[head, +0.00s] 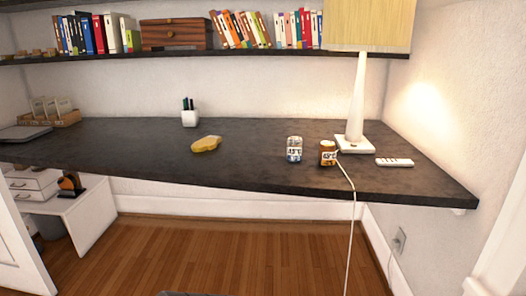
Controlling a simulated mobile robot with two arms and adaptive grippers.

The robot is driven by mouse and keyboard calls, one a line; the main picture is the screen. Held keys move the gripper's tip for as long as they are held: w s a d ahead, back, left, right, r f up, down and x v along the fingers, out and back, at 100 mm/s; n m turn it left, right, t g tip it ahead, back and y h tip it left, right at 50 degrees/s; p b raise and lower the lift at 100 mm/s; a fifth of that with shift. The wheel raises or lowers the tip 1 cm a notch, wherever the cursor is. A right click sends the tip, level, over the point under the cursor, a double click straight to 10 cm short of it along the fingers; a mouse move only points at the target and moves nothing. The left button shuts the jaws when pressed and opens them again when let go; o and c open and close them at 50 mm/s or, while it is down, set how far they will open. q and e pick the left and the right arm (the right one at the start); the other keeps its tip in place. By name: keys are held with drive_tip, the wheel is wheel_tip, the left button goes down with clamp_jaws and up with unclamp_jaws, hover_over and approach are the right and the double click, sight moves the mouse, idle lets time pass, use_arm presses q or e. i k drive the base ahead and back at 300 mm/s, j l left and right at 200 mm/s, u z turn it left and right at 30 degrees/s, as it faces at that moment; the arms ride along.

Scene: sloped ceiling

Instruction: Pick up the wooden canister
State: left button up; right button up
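A small brown-orange canister (328,153) with a white label stands upright on the dark desk (250,170), right of the middle and close to the lamp. It is the nearest match to a wooden canister, but I cannot tell if it is made of wood. A blue and white can (294,149) with a similar label stands a little to its left, apart from it. The lamp's white cord passes the canister's right side and hangs over the desk's front edge. Neither of my grippers is in view.
A white lamp (357,100) stands behind the canister, and a white remote (394,162) lies to the right. A yellow lumpy object (206,144) lies at mid-desk, with a pen cup (190,113) behind. A bookshelf (270,53) runs above. The wooden floor (210,255) in front is clear.

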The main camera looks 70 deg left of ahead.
sight(327, 155)
drive_tip(key=u, duration=1.8)
